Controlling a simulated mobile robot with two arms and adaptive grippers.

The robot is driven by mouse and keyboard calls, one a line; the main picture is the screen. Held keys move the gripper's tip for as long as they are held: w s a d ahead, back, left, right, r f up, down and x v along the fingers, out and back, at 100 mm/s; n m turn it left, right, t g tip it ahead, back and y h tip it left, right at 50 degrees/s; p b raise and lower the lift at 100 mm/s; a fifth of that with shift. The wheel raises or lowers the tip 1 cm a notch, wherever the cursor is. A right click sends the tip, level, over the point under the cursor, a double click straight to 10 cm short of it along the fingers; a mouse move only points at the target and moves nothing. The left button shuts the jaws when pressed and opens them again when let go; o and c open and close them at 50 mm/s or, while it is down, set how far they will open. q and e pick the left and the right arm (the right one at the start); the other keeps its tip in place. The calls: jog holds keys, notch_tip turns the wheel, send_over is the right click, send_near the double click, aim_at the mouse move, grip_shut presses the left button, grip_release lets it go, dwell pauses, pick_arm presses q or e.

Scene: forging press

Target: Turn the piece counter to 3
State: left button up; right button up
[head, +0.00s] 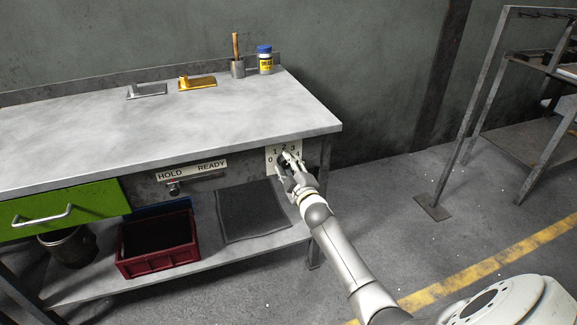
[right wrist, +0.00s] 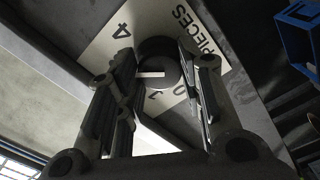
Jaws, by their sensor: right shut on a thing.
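The piece counter is a black round knob with a white pointer line (right wrist: 157,65) on a pale plate (right wrist: 97,44) marked PIECES. In the head view the plate (head: 270,150) is on the bench front's right end, with 1, 2, 3 along its top, 0 at left and 4 at right. My right gripper (head: 287,165) is at the plate, its two fingers on either side of the knob and shut on it. In the right wrist view the pointer line points left, toward a finger that hides the nearby numbers; 4, 1 and 0 show. My left gripper is out of view.
Left of the plate is a HOLD/READY slider (head: 174,187). Below, a red crate (head: 160,263) and a dark mat (head: 252,212) lie on the lower shelf. A green drawer (head: 60,208) is at far left. The floor right of the bench is open up to a metal rack (head: 480,100).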

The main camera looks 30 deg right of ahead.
dwell(0.3)
jog(key=o, duration=1.1)
jog(key=shift+c, duration=0.2)
jog(key=v, duration=1.2)
jog(key=shift+f, duration=0.2)
